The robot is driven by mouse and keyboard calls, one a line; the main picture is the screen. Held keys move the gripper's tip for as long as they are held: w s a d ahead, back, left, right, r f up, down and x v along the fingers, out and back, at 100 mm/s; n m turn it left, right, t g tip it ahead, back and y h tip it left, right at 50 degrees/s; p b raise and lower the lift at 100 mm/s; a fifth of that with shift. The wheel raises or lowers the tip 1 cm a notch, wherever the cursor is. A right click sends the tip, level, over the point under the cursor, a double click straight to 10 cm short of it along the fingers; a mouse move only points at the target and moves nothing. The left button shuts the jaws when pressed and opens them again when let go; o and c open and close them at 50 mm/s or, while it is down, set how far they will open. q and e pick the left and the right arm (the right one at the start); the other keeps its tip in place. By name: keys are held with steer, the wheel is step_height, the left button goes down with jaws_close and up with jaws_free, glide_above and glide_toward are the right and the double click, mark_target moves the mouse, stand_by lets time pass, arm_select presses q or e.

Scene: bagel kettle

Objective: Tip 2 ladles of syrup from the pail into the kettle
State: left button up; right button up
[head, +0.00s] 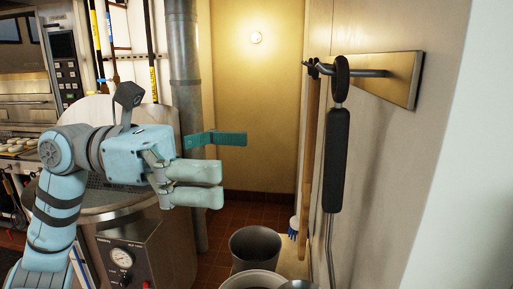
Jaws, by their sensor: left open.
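My left gripper (228,160) is open and empty, its fingers pointing right, in front of the kettle. The kettle (108,214) is a large steel vessel at left, partly hidden behind my left arm. A long tool with a black grip (337,160), perhaps the ladle, hangs by its loop from a wall hook at right; its lower end is out of view. A grey bucket (255,247) and a pale bucket (250,278) stand at bottom centre. I cannot tell which is the syrup pail, and no syrup is clearly visible. My right gripper is out of view.
A wooden-handled tool (311,150) hangs beside the black grip from the steel wall rack (400,80). A blue-bristled brush (293,228) is low by the wall. A vertical pipe (184,100) stands behind my gripper. The space between gripper and hanging tools looks clear.

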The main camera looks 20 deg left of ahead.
mark_target(324, 161)
arm_select(q)
steer(key=p+x, duration=0.7)
steer(key=shift+w+r, duration=0.15)
steer(key=shift+r, duration=0.2)
steer(key=p+x, duration=0.1)
steer(key=x, duration=0.1)
steer(key=p+x, duration=0.1)
steer(key=x, duration=0.1)
steer(key=shift+f, duration=0.2)
steer(key=shift+w+d+f, duration=0.15)
steer(key=shift+d+f, duration=0.05)
steer(key=shift+d, duration=0.15)
steer(key=shift+a, duration=0.1)
steer(key=shift+c, duration=1)
jaws_close()
